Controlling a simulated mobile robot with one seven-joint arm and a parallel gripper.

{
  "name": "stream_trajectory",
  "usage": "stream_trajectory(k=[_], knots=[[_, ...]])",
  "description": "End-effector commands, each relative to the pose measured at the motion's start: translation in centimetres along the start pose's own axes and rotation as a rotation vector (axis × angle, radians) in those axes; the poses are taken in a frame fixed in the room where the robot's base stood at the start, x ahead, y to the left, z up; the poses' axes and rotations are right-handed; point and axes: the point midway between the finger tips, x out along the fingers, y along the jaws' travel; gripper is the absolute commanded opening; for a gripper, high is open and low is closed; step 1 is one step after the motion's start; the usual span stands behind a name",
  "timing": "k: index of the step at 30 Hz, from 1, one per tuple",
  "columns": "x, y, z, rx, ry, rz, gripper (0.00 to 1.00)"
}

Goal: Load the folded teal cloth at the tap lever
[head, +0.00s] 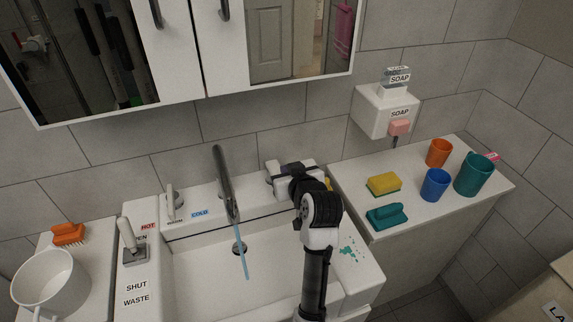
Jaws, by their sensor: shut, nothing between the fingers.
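The folded teal cloth (388,217) lies on the front left of the white counter right of the basin. A grey tap (224,180) stands behind the basin, with a thin blue stream of water running from it. A white lever (173,205) stands left of the tap, near the HOT and COLD labels. My gripper (278,174) is shut and empty at the back ledge, right of the tap and well left of the cloth. My wrist hides part of the ledge there; I cannot tell whether the fingers touch anything.
The counter (442,204) also holds a yellow sponge (384,184), an orange cup (439,152), a blue cup (434,185) and a teal cup (474,175). A soap dispenser (385,108) hangs above. Teal specks (349,250) mark the basin's right rim. A waste lever (131,242) stands left.

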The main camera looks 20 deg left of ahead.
Motion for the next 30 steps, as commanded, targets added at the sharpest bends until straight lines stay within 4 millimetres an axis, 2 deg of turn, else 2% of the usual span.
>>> stream_trajectory(k=[1, 7, 22, 30], knots=[[0.0, 0.0, 1.1, 0.004, -0.007, -0.001, 0.0], [-0.1, -0.2, 3.5, 0.002, -0.004, -0.003, 0.0], [-0.2, -0.2, 3.9, 0.0, -0.001, -0.003, 0.0], [0.4, -0.2, 5.2, 0.001, 0.056, -0.003, 0.0]])
